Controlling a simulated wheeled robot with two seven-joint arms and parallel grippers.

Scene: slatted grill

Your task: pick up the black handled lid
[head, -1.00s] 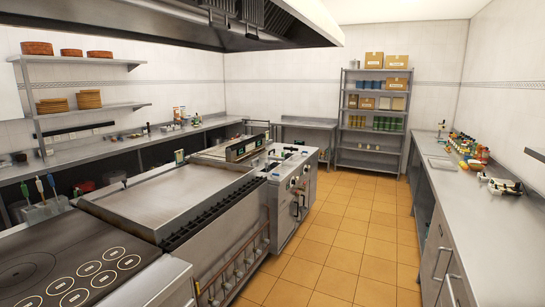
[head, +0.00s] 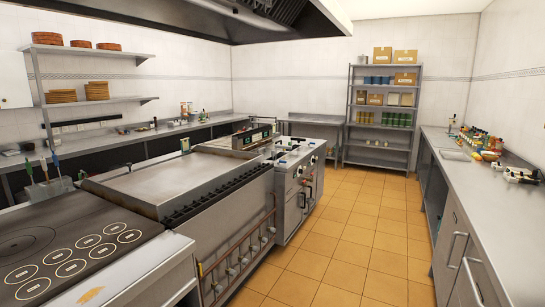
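I cannot make out a black handled lid anywhere in the head view. Small items too small to identify stand on the cooking line near the control panel (head: 254,137). Neither of my grippers is in the head view.
A cooking line with a hob (head: 60,245) and flat griddle (head: 165,182) runs along the left. A long counter (head: 465,175) with bottles (head: 487,141) lines the right. A metal shelf rack (head: 382,115) stands at the back. The tiled floor aisle (head: 345,225) between is clear.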

